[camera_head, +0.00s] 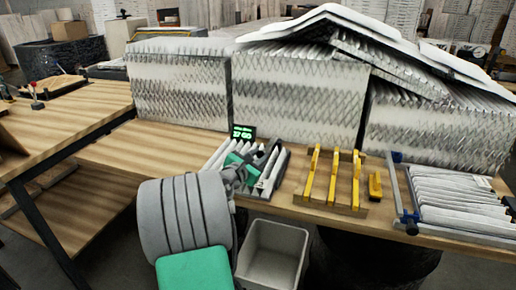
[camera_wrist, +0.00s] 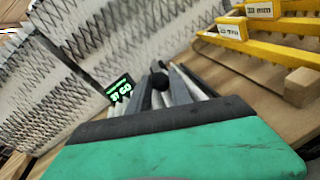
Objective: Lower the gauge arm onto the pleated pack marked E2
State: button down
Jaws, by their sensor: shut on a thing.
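My gripper (camera_head: 262,170) is over a tray of white pleated filter packs (camera_head: 215,158) at the table's front edge, left of the yellow rack. In the wrist view my gripper (camera_wrist: 160,98) is mostly hidden behind a wide green part with a dark edge. It is shut on what looks like the gauge arm, whose round black knob (camera_wrist: 160,80) shows there. The pleats lie just beyond. A small display (camera_head: 242,132) with green characters stands behind this tray; it also shows in the wrist view (camera_wrist: 120,88). I cannot read an E2 mark or tell whether the gauge arm touches the pleats.
A rack with yellow bars (camera_head: 334,185) stands just right of my gripper. Tall pleated stacks (camera_head: 295,95) wall off the back. A grey bin (camera_head: 272,252) sits below the front edge. The table's left part is clear.

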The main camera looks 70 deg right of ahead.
jog(key=r+p, duration=0.3)
jog(key=shift+d+y, duration=0.25)
jog(key=shift+y, duration=0.05)
jog(key=shift+d+r+p, duration=0.5)
jog(key=shift+r+p, duration=0.35)
jog(key=shift+p, duration=0.15)
jog(key=c, duration=1.2)
grip_release()
jog(key=shift+f, duration=0.1)
jog(key=shift+o, duration=0.2)
jog(key=shift+a, duration=0.15)
jog(key=b+v, duration=0.1)
jog(key=v, duration=0.6)
jog(key=shift+a, duration=0.25)
